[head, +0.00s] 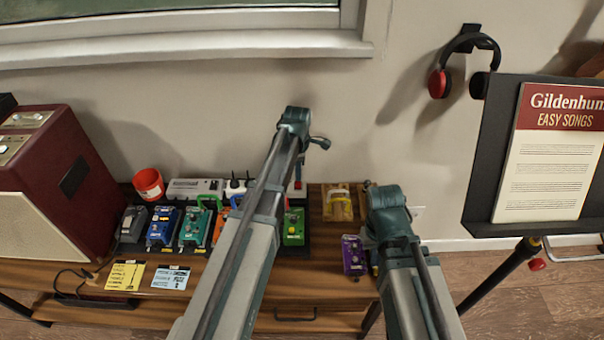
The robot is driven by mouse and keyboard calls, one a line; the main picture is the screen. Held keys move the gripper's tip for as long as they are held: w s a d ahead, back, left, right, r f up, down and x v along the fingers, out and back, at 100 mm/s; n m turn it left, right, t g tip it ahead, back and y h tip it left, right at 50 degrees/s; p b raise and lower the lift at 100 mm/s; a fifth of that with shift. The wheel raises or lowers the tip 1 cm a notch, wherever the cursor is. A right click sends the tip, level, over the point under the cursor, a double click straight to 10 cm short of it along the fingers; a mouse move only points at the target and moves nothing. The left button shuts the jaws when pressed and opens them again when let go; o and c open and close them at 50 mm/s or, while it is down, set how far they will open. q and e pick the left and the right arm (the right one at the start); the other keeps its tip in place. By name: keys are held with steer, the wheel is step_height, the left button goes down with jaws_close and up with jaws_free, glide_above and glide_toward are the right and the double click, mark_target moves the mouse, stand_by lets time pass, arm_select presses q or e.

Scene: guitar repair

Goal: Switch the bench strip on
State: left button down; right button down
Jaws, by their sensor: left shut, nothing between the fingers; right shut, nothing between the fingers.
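The bench strip is a white power strip (190,186) along the back of the bench, against the wall. My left arm crosses in front of its middle. At its right end a small red switch (298,185) shows beside the arm; I cannot tell whether it is on or off. My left gripper (299,168) is shut and empty, its dark tip pointing down just above the strip's right end; I cannot tell whether it touches. My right gripper (372,236) is shut and empty at the bench's right end, mostly hidden behind its own wrist.
Several coloured pedals, including a green one (293,227), stand in front of the strip. A purple pedal (354,255) is near my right arm. A music stand (482,160) rises at right.

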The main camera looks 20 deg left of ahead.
mark_target(299, 185)
arm_select(q)
step_height(299, 185, up, 11)
steer(key=p, duration=1)
steer(key=shift+w+r, duration=0.15)
steer(key=shift+a, duration=0.1)
steer(key=shift+s+d+t, duration=0.2)
steer(key=shift+s+t, duration=0.3)
steer(key=shift+s, duration=0.35)
